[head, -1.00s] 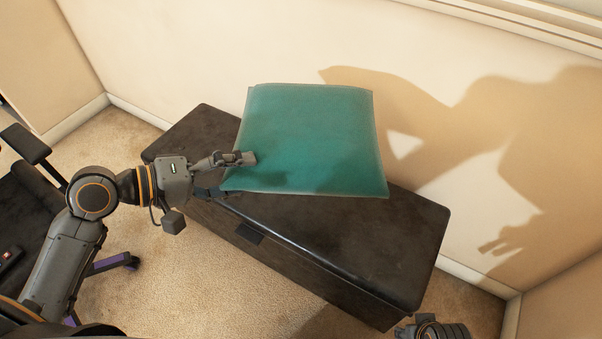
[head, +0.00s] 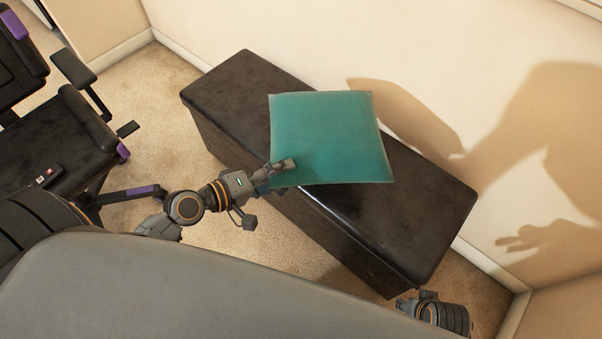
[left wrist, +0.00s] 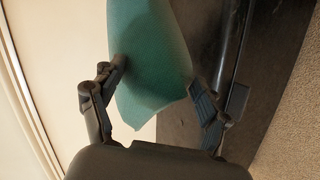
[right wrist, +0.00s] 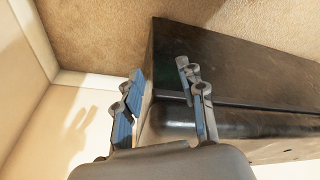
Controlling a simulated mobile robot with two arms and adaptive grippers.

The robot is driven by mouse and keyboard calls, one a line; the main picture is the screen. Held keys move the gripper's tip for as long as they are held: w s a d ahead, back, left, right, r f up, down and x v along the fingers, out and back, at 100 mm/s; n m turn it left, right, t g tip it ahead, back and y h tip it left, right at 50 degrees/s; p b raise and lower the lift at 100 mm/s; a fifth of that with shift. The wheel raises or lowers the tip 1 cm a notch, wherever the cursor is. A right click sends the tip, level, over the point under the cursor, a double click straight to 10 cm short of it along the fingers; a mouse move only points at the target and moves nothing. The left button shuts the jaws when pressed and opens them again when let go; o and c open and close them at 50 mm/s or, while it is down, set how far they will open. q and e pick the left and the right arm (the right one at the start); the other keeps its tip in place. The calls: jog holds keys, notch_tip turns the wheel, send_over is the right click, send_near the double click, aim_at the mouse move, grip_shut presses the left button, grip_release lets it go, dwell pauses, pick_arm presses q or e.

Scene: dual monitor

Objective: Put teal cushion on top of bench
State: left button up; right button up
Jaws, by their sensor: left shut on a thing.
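The teal cushion (head: 330,135) is over the middle of the dark bench (head: 425,195) in the head view. Its near left corner is in my left gripper (head: 280,168), which is shut on it. In the left wrist view the cushion (left wrist: 150,65) lies between the fingers (left wrist: 155,95), with the bench (left wrist: 275,75) to its right. I cannot tell whether the cushion touches the bench top. My right gripper (right wrist: 162,95) is open and empty near the bench's end (right wrist: 225,60); part of the right arm shows at the bottom right of the head view.
A black office chair (head: 70,130) with purple parts stands at the left. A pale wall (head: 300,40) runs behind the bench. Bare carpet (head: 160,85) shows left of the bench. Both ends of the bench top are clear.

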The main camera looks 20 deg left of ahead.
pick_arm(q)
jog(key=x, duration=0.2)
jog(key=shift+w+f, duration=0.15)
jog(key=shift+w, duration=0.25)
jog(key=w+f, duration=0.1)
jog(key=w+d+f+b, duration=0.1)
jog(key=f, duration=0.1)
jog(key=w+f+b, duration=0.1)
jog(key=f, duration=0.1)
jog(key=shift+w+d, duration=0.1)
jog(key=shift+d, duration=0.15)
jog(key=shift+w+d+f, duration=0.15)
jog(key=shift+w+f, duration=0.1)
jog(key=shift+f+b, duration=1.15)
jog(key=shift+f, duration=0.5)
pick_arm(e)
jog(key=w+v, duration=0.1)
jog(key=v, duration=1.1)
jog(key=shift+w+r+t, duration=0.25)
jog(key=shift+t, duration=0.15)
pick_arm(q)
jog(key=o, duration=1.4)
jog(key=shift+o, duration=0.2)
